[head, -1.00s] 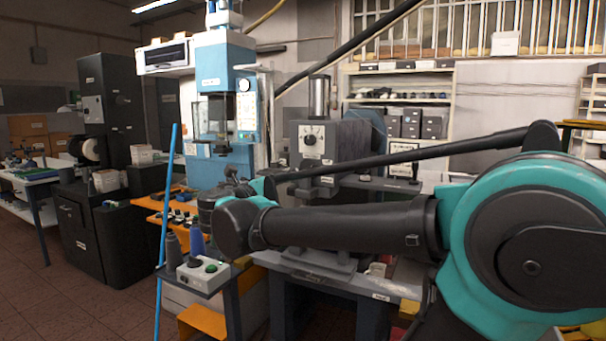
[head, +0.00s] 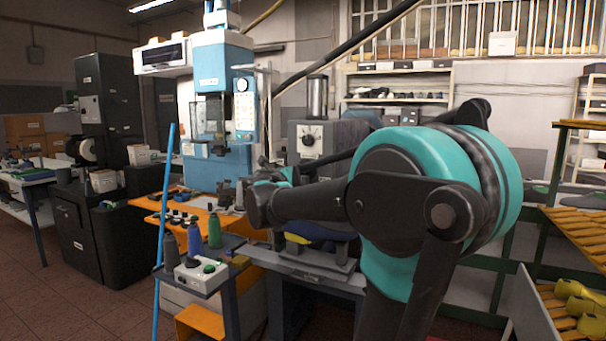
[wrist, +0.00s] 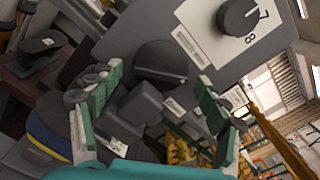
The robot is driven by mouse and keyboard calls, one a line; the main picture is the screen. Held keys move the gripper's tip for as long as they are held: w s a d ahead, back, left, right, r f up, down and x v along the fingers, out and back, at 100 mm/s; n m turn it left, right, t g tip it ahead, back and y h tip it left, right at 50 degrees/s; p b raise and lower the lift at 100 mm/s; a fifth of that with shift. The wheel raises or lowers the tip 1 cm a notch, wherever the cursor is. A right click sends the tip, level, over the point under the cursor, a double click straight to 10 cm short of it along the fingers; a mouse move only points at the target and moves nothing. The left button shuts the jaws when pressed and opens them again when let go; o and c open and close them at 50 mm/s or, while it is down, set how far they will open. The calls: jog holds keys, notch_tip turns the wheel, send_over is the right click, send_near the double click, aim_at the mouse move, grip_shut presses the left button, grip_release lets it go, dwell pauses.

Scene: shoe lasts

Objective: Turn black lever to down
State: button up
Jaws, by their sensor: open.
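In the wrist view my gripper (wrist: 160,78) is open, with its green-padded fingers spread at left and right. A dark, rounded lever-like part (wrist: 162,60) lies between the fingertips, in front of a grey machine face; I cannot tell whether the fingers touch it. I cannot tell for sure that it is the black lever, or its exact setting. Above it, a black round knob (wrist: 238,18) sits on a white numbered plate. In the head view the grey machine (head: 305,140) with a dial stands behind my arm, which hides its lower part.
A blue and white press (head: 222,110) stands to the left of the machine. A small stand holds a white control box (head: 200,275), with blue (head: 194,238) and green (head: 214,232) bottle-like items behind it. A wooden rack (head: 585,230) is at the right.

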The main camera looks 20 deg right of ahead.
jog(key=shift+d, duration=0.1)
jog(key=shift+c, duration=0.4)
jog(key=c, duration=1.1)
jog(key=shift+w+m, duration=0.1)
jog(key=shift+m, duration=0.3)
jog(key=m, duration=0.2)
jog(key=shift+m, duration=0.4)
jog(key=m, duration=0.3)
jog(key=shift+m, duration=0.4)
jog(key=m, duration=0.6)
jog(key=shift+w+a, duration=0.15)
jog(key=shift+a, duration=0.05)
jog(key=shift+m, duration=0.4)
